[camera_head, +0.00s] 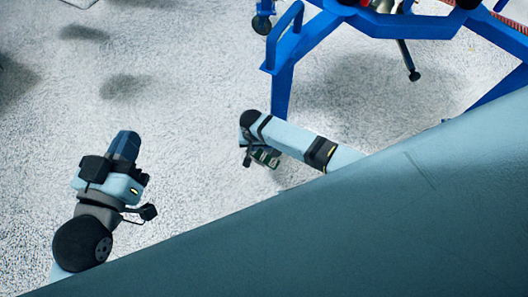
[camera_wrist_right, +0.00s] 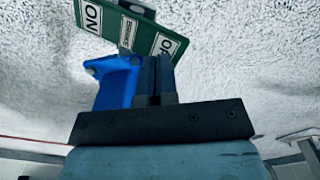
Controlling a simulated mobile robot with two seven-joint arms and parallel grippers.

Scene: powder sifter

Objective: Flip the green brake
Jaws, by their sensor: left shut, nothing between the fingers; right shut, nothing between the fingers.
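The green brake (camera_wrist_right: 134,33) shows at the top of the right wrist view as a tilted green plate with white labels reading ON and BRAKE, and a third partly hidden one. My right gripper (camera_wrist_right: 155,66) is shut and empty, with its dark fingertips in front of the plate's lower edge. I cannot tell whether they touch it. A blue part (camera_wrist_right: 114,82) stands directly left of the fingers and overlaps the plate. In the head view the end of my right arm is by a blue leg, and its fingers are not clear. My left gripper (camera_head: 124,148) is shut and empty over bare floor.
A blue wheeled frame (camera_head: 286,75) stands at the top right of the head view, with a caster (camera_head: 261,25) at its left. The speckled grey floor (camera_head: 190,90) is clear between the arms and at left. My own large blue-grey body part covers the lower right.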

